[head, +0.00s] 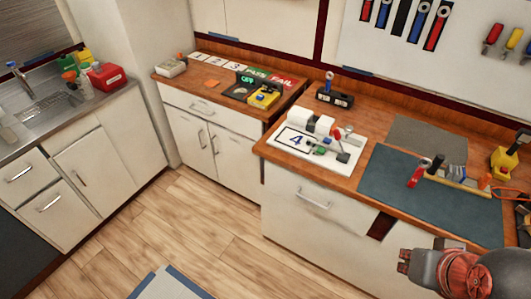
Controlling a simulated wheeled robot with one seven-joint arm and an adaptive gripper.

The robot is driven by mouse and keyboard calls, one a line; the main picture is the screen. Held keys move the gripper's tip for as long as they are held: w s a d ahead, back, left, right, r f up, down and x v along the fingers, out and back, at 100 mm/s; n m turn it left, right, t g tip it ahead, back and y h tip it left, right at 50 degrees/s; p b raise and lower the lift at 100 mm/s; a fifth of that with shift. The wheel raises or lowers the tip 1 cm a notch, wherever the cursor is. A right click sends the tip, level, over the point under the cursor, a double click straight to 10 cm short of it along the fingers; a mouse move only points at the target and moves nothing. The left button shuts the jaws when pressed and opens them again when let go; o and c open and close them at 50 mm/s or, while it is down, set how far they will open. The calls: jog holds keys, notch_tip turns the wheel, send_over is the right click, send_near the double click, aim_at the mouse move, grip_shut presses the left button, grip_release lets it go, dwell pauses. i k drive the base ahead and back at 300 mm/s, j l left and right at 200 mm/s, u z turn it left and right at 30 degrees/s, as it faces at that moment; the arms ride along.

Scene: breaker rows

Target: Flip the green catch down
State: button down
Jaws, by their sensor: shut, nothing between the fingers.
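My arm shows at the lower right, well apart from the board.
A blue-grey mat (400,200) with a red-handled tool and other parts lies right of the board. A black box (334,97) with a blue-topped post stands behind it. PASS and FAIL cards (283,82) lie on the left counter. Open wooden floor (190,225) lies in front.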

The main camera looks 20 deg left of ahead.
aim_at(320, 150)
jog(key=u, duration=0.5)
jog(key=i+j+z, duration=0.4)
jog(key=i+j, duration=0.45)
